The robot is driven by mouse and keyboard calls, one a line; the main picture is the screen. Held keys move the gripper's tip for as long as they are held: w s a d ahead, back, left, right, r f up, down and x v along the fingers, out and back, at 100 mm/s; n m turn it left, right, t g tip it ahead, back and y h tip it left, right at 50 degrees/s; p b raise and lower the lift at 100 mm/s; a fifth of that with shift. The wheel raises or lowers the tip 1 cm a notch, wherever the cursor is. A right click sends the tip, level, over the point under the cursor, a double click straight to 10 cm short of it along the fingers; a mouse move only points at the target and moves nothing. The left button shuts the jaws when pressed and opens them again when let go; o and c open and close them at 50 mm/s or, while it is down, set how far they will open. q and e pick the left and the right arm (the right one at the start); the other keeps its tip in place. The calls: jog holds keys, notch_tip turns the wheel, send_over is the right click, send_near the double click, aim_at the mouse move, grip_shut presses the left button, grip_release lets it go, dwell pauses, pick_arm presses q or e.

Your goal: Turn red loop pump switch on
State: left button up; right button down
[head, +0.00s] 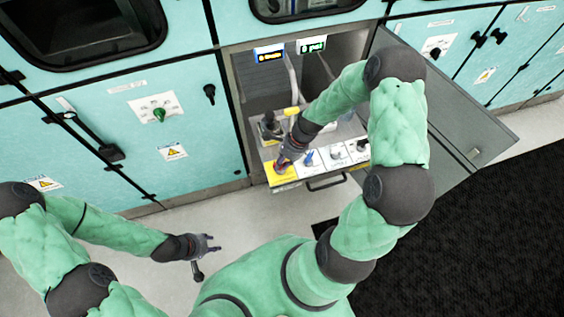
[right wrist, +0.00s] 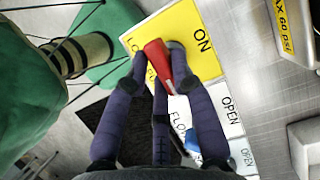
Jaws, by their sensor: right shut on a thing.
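The red switch handle (right wrist: 157,60) stands on a yellow label plate (right wrist: 190,35) marked "ON" in the right wrist view. My right gripper (right wrist: 158,68) is shut on the handle, with its purple fingers around it. In the head view my right gripper (head: 281,164) is at the left front of the drawer panel, over the yellow plate (head: 284,178), and mostly hides the switch. The handle tilts, with its free end towards the wrist camera. My left gripper (head: 208,244) is open and empty above the floor, away from the panel.
The pulled-out panel also carries a blue switch (head: 309,157) and other white-labelled controls beside the yellow plate. An open grey door (head: 450,110) stands to the right. Teal cabinets (head: 190,150) flank the opening. Two small displays (head: 311,45) hang above.

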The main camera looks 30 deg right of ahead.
jog(key=n+g+p, duration=0.1)
jog(key=n+p, duration=0.1)
jog(key=n, duration=0.1)
jog(key=shift+d+r+n+g, duration=0.1)
jog(key=shift+n+g, duration=0.2)
jog(key=shift+n, duration=0.1)
jog(key=n, duration=0.1)
jog(key=n+g+p, duration=0.1)
jog(key=n, duration=0.1)
jog(key=shift+w+n, duration=0.2)
jog(key=shift+n, duration=0.1)
jog(key=n+g, duration=0.1)
jog(key=n, duration=0.1)
jog(key=n+g+h, duration=0.1)
jog(key=n, duration=0.2)
jog(key=shift+w+n+h+p, duration=0.15)
jog(key=shift+n+h+p, duration=0.15)
jog(key=shift+p, duration=0.05)
jog(key=n, duration=0.2)
jog(key=n+h, duration=0.1)
jog(key=n, duration=0.1)
jog(key=shift+w+n+g+h, duration=0.1)
jog(key=shift+n+g+h, duration=0.2)
jog(key=shift+n+g, duration=0.1)
jog(key=c, duration=1)
grip_release()
jog(key=shift+c, duration=0.2)
